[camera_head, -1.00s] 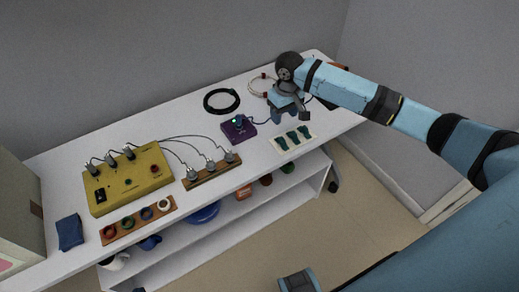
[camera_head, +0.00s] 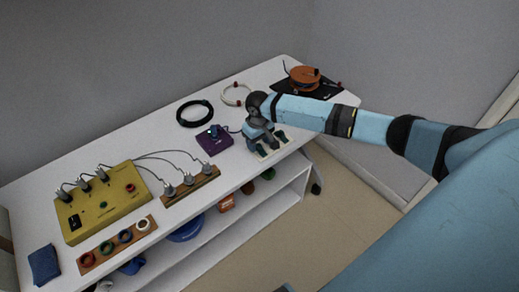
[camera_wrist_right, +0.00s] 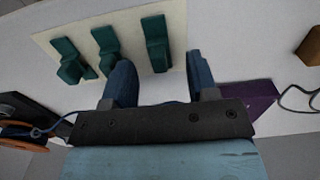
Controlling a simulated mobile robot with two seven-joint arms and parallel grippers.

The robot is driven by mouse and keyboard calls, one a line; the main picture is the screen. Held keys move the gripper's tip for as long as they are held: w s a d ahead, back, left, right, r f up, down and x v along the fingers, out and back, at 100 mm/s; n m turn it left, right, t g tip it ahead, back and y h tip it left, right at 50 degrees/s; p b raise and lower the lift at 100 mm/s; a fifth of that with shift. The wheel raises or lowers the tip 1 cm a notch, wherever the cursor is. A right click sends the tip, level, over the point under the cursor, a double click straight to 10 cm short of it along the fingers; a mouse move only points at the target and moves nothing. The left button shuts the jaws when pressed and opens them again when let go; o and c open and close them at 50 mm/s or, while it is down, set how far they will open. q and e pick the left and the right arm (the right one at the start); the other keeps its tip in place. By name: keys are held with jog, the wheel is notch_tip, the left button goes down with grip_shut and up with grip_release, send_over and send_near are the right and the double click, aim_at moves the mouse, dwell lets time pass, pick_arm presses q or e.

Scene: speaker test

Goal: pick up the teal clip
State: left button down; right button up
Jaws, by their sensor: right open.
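Three teal clips lie in a row on a cream card (camera_wrist_right: 178,15). In the right wrist view they are the left clip (camera_wrist_right: 70,58), the middle clip (camera_wrist_right: 105,48) and the right clip (camera_wrist_right: 156,45). My right gripper (camera_wrist_right: 160,72) is open and empty. Its two blue fingers stand either side of the right clip's near end in that view; I cannot tell the height gap. In the head view the right gripper (camera_head: 263,140) is over the card and hides part of it, with one teal clip (camera_head: 281,137) showing beside it. My left gripper is not in view.
A purple box (camera_head: 214,143) stands close beside the gripper. A black cable coil (camera_head: 194,113), a pale cable loop (camera_head: 236,95) and an orange reel (camera_head: 304,76) lie farther back. A yellow box (camera_head: 103,203) with plugs and cables is at the left. The bench's front edge is near the card.

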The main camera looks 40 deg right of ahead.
aim_at(258, 144)
jog(key=shift+f, duration=0.65)
jog(key=c, duration=0.9)
notch_tip(258, 144, up, 20)
jog(key=p, duration=0.1)
jog(key=shift+p, duration=0.4)
